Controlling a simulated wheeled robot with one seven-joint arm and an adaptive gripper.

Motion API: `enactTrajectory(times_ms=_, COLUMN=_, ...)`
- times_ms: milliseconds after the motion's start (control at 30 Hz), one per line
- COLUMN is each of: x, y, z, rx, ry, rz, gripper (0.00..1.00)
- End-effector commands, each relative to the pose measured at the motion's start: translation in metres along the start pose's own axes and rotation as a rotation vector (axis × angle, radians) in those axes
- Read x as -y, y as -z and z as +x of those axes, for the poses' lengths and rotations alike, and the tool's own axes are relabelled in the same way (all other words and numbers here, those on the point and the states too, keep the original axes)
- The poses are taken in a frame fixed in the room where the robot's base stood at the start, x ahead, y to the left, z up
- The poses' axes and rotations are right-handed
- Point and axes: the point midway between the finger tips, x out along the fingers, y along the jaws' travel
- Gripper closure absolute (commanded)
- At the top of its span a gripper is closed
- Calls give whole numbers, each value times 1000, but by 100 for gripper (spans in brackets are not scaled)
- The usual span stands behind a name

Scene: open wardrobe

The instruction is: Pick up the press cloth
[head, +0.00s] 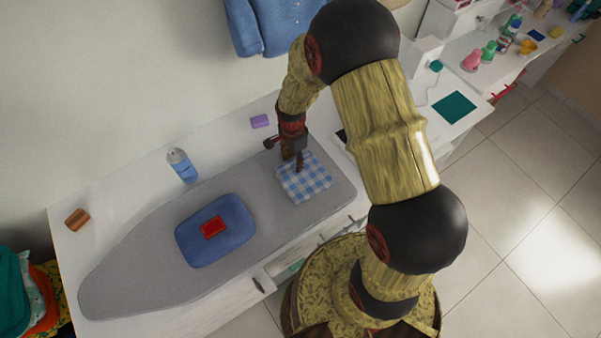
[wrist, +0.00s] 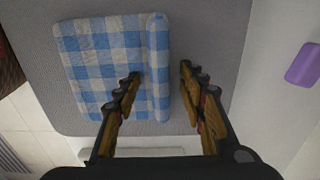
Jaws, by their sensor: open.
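The press cloth (head: 303,180) is a blue and white checked cloth lying on the right end of the grey ironing board. In the wrist view the cloth (wrist: 100,65) lies flat, with a folded, rolled-looking edge (wrist: 158,70) along its right side. My gripper (head: 292,164) is over the cloth's upper left part in the head view. In the wrist view my gripper (wrist: 161,72) is open, its fingers on either side of the folded edge, the left one over the cloth and the right one over bare board. I cannot tell whether the fingertips touch the cloth.
The ironing board (head: 130,258) also holds a blue folded garment (head: 238,240) with a red piece (head: 212,228) on it. A spray bottle (head: 181,165), a purple block (head: 260,121) and a brown object (head: 77,219) stand around the board. A shelf with bottles is at the upper right.

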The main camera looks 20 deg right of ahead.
Motion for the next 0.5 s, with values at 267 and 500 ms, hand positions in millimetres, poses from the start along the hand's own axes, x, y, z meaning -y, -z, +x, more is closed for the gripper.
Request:
enactTrajectory(times_ms=267, x=0, y=0, z=-1, rx=0, ry=1, rz=0, gripper=66)
enactTrajectory(times_ms=500, x=0, y=0, z=-1, rx=0, ry=1, rz=0, gripper=80)
